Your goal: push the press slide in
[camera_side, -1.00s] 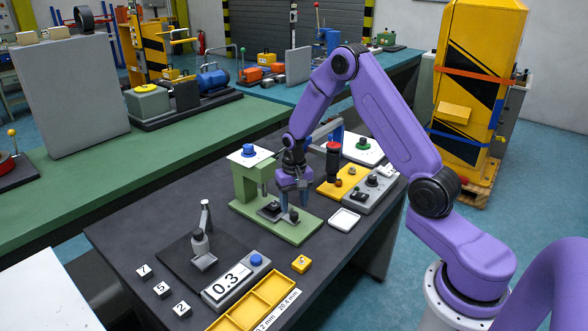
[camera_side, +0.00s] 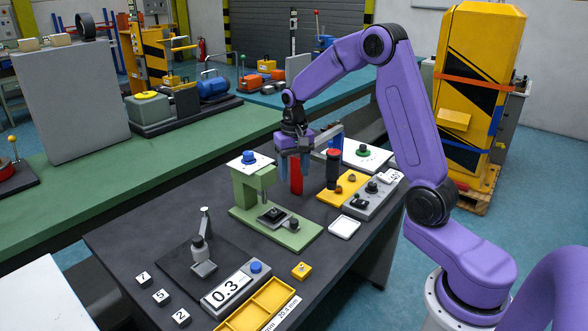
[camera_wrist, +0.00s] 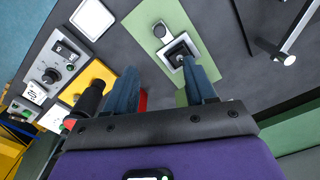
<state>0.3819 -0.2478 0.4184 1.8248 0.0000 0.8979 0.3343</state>
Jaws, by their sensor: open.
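The green press (camera_side: 246,189) stands on its green base plate, with a blue button (camera_side: 249,157) on its white top. The press slide (camera_side: 272,215) is a dark block with a grey square seat, low on the base near the press head. Its round knob (camera_side: 293,223) points toward the front right. The wrist view shows the square seat (camera_wrist: 179,52) and the knob (camera_wrist: 161,31) on the plate. My gripper (camera_side: 294,170) is open, raised behind and right of the slide, and touches neither slide nor knob. I cannot tell exactly how far in the slide sits.
A yellow base (camera_side: 343,188) with a black-and-red post (camera_side: 333,168) and a grey control box (camera_side: 373,193) stand to the right. A white tray (camera_side: 344,224) lies in front. Bare table surrounds the press base.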

